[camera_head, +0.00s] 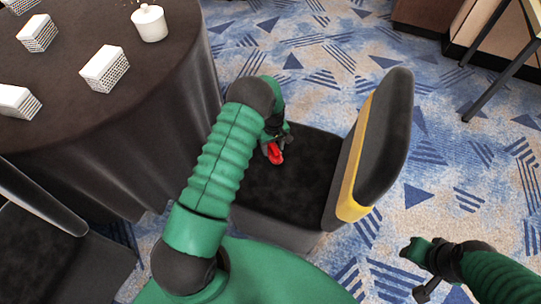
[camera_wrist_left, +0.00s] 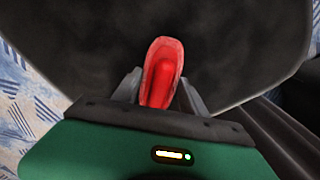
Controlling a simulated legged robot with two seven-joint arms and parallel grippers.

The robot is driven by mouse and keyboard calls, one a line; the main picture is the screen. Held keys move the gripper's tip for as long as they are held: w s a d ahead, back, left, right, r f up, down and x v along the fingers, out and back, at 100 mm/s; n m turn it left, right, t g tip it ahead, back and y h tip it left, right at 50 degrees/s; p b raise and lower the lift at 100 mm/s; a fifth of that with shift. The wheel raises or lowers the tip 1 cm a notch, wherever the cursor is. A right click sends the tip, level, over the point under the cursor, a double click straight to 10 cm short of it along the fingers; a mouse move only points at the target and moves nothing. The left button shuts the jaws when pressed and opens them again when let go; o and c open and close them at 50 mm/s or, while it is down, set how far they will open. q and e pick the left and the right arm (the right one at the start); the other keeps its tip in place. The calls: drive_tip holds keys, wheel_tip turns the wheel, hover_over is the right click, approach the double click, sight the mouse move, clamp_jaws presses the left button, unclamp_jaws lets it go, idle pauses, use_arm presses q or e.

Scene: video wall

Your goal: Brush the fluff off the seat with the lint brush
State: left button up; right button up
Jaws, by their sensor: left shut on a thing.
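The lint brush (camera_head: 275,154) is red and sits over the black seat (camera_head: 300,185) of a chair. My left gripper (camera_head: 272,142) is shut on the lint brush, which also shows in the left wrist view (camera_wrist_left: 164,70) between the two fingers, its head pointing away over the dark seat (camera_wrist_left: 230,50). I cannot tell whether the brush touches the seat. No clear fluff shows on the seat; the surface looks mottled. My right gripper (camera_head: 420,270) is at the lower right above the carpet, away from the chair, and its fingers are too small to read.
The chair's black backrest (camera_head: 385,135) with a yellow side rises right of the seat. A round table (camera_head: 110,130) with a dark cloth stands at the left, holding white boxes (camera_head: 104,68) and a white pot (camera_head: 149,22). Another chair (camera_head: 60,250) is at lower left. Patterned carpet (camera_head: 440,160) lies open at right.

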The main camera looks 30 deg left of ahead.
sight(277, 143)
use_arm(q)
drive_tip(key=shift+w+a, duration=0.1)
drive_tip(key=shift+w, duration=0.4)
drive_tip(key=w+b, duration=0.3)
drive_tip(key=shift+a+f, duration=0.2)
drive_tip(key=shift+a, duration=0.2)
drive_tip(key=shift+w+r, duration=0.25)
drive_tip(key=shift+w, duration=0.1)
drive_tip(key=shift+r, duration=0.1)
wheel_tip(277, 143, up, 6)
drive_tip(key=p, duration=0.4)
drive_tip(key=shift+p, duration=0.3)
drive_tip(key=shift+r+p, duration=1.2)
drive_tip(key=shift+r, duration=0.3)
drive_tip(key=shift+s, duration=0.1)
